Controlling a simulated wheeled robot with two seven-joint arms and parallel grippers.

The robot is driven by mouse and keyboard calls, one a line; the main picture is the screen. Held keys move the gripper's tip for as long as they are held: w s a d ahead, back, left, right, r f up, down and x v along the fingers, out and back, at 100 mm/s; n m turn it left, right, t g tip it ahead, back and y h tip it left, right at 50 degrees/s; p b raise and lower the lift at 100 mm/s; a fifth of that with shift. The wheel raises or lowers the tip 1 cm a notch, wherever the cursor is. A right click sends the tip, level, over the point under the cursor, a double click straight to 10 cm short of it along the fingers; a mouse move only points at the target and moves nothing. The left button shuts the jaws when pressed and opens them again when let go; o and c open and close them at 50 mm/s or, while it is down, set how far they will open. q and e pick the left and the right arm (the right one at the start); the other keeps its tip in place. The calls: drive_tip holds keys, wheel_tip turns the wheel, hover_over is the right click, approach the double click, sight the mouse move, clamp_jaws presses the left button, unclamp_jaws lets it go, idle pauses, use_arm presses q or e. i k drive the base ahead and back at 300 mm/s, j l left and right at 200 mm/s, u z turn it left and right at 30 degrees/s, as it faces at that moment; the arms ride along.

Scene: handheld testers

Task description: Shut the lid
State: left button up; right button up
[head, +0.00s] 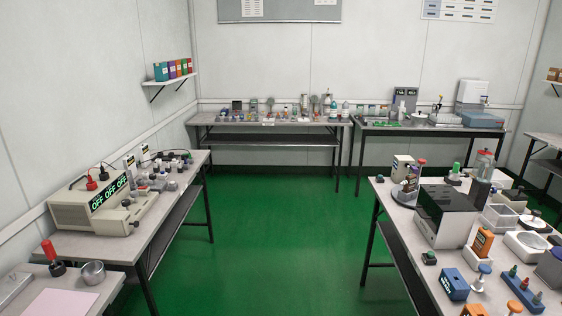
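No gripper or arm of mine shows in the head view. A box-shaped instrument (445,218) with a dark top and a light front stands on the right table. A beige instrument (92,209) with green OFF displays sits on the left table. Its flat front part (137,216) reaches toward the aisle, and no raised cover is clear on it.
The right table (398,231) is crowded with small testers, bottles and containers. A near-left table holds a metal cup (93,273) and a red-handled tool (50,254). A back bench (220,119) carries several small items. The green floor (285,230) between the tables is clear.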

sight(237, 104)
drive_tip(key=i, duration=2.35)
drive_tip(key=i+u, duration=0.15)
drive_tip(key=i, duration=1.05)
drive_tip(key=i+u, duration=0.2)
drive_tip(key=i, duration=1)
drive_tip(key=i+z, duration=0.1)
drive_tip(key=i, duration=0.4)
drive_tip(key=i+j+z, duration=0.1)
drive_tip(key=i, duration=0.45)
drive_tip(key=i+j, duration=0.2)
drive_tip(key=i, duration=0.3)
drive_tip(key=i+j+u, duration=0.4)
drive_tip(key=i+j, duration=0.2)
drive_tip(key=k+l, duration=0.15)
drive_tip(key=l, duration=0.25)
drive_tip(key=i+u, duration=0.05)
